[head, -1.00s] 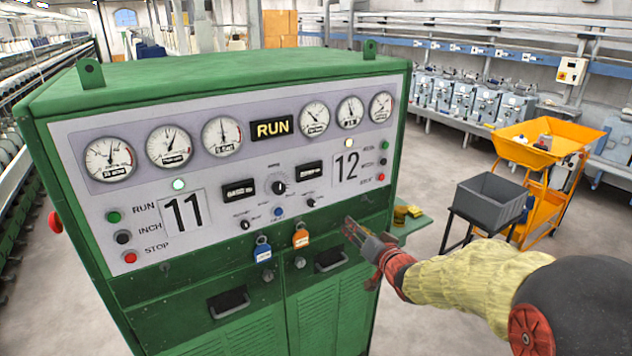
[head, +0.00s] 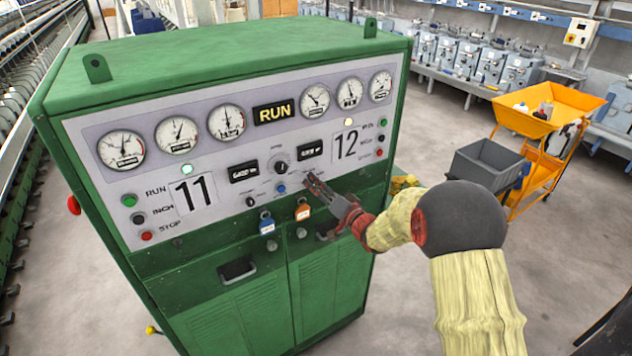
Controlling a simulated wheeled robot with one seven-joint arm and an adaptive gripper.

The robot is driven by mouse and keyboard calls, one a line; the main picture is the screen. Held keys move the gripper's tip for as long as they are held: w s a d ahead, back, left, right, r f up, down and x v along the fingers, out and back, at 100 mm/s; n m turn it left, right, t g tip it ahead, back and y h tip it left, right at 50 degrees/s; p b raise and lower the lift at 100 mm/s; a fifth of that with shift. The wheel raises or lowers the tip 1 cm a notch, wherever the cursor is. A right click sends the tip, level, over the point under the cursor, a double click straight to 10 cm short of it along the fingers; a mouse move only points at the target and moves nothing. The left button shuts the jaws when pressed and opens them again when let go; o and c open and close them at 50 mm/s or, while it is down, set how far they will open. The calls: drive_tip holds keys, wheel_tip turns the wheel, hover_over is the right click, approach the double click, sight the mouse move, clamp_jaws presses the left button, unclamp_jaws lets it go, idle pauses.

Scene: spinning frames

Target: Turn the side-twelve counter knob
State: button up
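The green control cabinet's grey panel carries a large 12 (head: 346,145) at right and a large 11 (head: 192,194) at left. The side-twelve counter display (head: 311,149) is left of the 12. The small knob below that display is at my gripper's tip and hidden or too small to make out. My gripper (head: 312,181) reaches in from the right, its fingertips in front of the panel just below the display. Whether the fingers touch or grip the knob cannot be told. The side-eleven knob (head: 250,201) sits below the left counter display (head: 243,173).
A larger central dial (head: 281,167) and a blue button (head: 281,188) lie just left of my gripper. Blue (head: 267,226) and orange (head: 303,212) tags hang below.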

drive_tip(key=shift+w+a, duration=0.35)
drive_tip(key=shift+w, duration=0.05)
clamp_jaws()
idle(0.4)
